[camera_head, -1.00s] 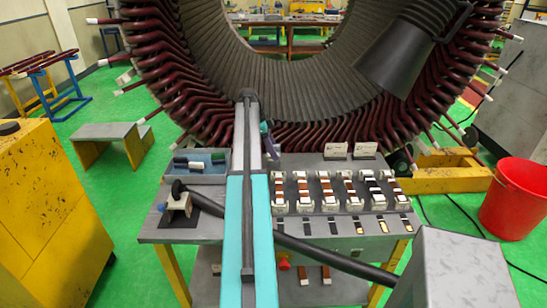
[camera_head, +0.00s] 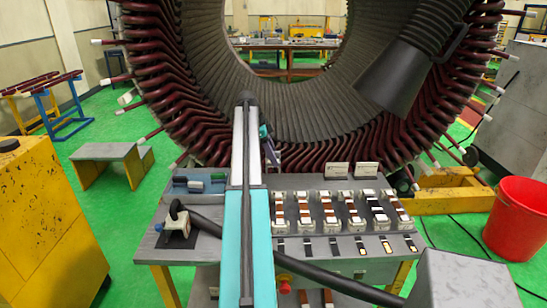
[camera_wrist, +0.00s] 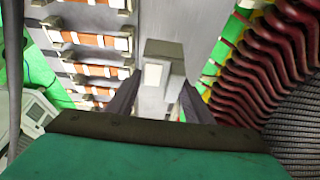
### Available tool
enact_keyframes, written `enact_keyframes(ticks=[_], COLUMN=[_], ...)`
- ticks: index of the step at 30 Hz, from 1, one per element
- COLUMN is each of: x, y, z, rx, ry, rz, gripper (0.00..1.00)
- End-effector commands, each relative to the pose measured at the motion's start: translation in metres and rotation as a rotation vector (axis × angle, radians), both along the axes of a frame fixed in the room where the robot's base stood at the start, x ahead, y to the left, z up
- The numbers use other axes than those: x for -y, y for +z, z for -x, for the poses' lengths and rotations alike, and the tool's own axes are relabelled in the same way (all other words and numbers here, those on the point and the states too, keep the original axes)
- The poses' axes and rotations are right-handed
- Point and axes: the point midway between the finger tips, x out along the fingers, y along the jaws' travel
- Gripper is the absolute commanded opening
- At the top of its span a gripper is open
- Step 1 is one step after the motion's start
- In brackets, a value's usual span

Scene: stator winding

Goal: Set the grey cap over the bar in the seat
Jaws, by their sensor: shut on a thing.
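In the head view my gripper (camera_head: 269,150) is partly hidden behind my arm, near the back left of the sloped grey board (camera_head: 350,247). The board carries several white seats with copper-coloured bars (camera_head: 328,212) across them. They show in the wrist view as white seats with orange bars (camera_wrist: 92,40), left of the held cap. I cannot tell which seat is meant.
A grey-blue tray (camera_head: 180,190) with dark and green pieces lies left of my arm. A clamp-like device (camera_head: 179,225) stands on the table's left. The large stator (camera_head: 215,120) with dark red coil ends rises close behind. Two labelled blocks (camera_head: 367,169) stand at the board's back edge.

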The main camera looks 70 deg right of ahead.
Motion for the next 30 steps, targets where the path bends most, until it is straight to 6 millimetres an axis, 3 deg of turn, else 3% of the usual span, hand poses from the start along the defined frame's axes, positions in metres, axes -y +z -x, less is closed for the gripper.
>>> enact_keyframes(ticks=[8,14,20,30], x=[0.0,-0.009,-0.033,-0.107], y=[0.0,0.001,0.003,0.009], z=[-0.001,-0.024,-0.077,-0.187], rx=[0.0,0.0,0.0,0.0], ry=[0.001,0.03,0.103,0.279], rz=[0.001,0.0,0.001,0.0], gripper=[0.22,0.22,0.22,0.22])
